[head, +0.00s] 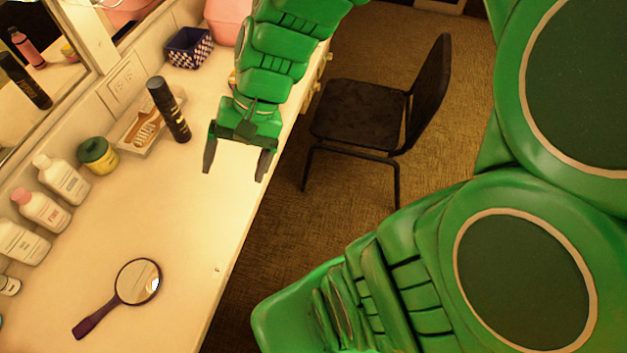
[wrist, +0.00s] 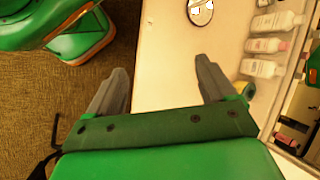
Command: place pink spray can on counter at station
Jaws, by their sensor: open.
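A pink can with a dark cap (head: 27,48) shows only as a reflection in the mirror at the upper left of the head view. A small reddish-pink shape (wrist: 285,139) shows at the lower right of the wrist view and may be the same reflection. I cannot see the can itself directly; my arm covers part of the counter. The cream counter (head: 165,215) runs along the wall. My gripper (head: 235,172) is open and empty, pointing down over the counter near its front edge. The wrist view also shows its jaws (wrist: 160,66) apart with bare counter between them.
A black can (head: 168,110), a tray with a brush (head: 146,132), a green-lidded jar (head: 97,155) and several white bottles (head: 62,180) line the wall. A hand mirror (head: 137,282) lies nearer. A black chair (head: 360,112) stands beside the counter. The mid-counter is clear.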

